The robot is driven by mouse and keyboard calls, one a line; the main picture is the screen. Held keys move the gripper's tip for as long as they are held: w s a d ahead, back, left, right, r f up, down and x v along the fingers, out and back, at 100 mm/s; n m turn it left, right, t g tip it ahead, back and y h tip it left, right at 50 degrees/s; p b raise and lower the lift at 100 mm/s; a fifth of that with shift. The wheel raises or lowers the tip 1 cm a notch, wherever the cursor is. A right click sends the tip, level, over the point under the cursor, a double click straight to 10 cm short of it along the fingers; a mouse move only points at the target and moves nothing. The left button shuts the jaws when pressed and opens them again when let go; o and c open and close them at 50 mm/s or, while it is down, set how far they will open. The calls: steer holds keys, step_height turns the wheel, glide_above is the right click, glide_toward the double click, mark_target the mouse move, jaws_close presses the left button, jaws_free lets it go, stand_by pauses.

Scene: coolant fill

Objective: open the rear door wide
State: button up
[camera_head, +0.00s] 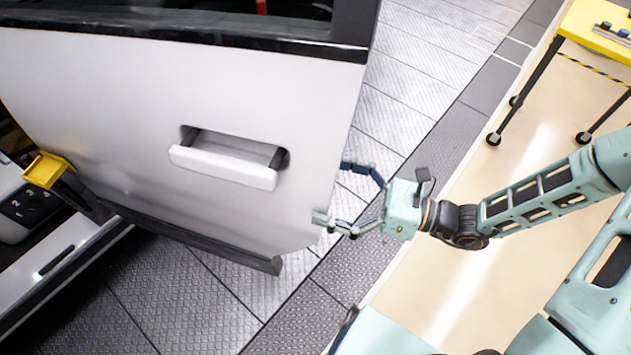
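The rear door (120,110) is a light grey car door panel that fills the left and middle of the head view. It stands swung out from the car body, with floor visible beneath it and a gap to the sill. Its handle (222,165) is a pale bar over a dark recess. My gripper (330,192) is at the door's right-hand edge, with its fingers spread apart. The lower fingertip is close to the edge; I cannot tell whether it touches.
A yellow cart (600,28) on dark wheeled legs stands at the upper right. A yellow block (47,169) on a dark bracket is at the left, by the car's sill (60,265). Grey patterned floor tiles (400,85) lie clear beyond the door edge.

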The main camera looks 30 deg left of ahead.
steer(key=v, duration=0.9)
steer(key=shift+d+r, duration=0.1)
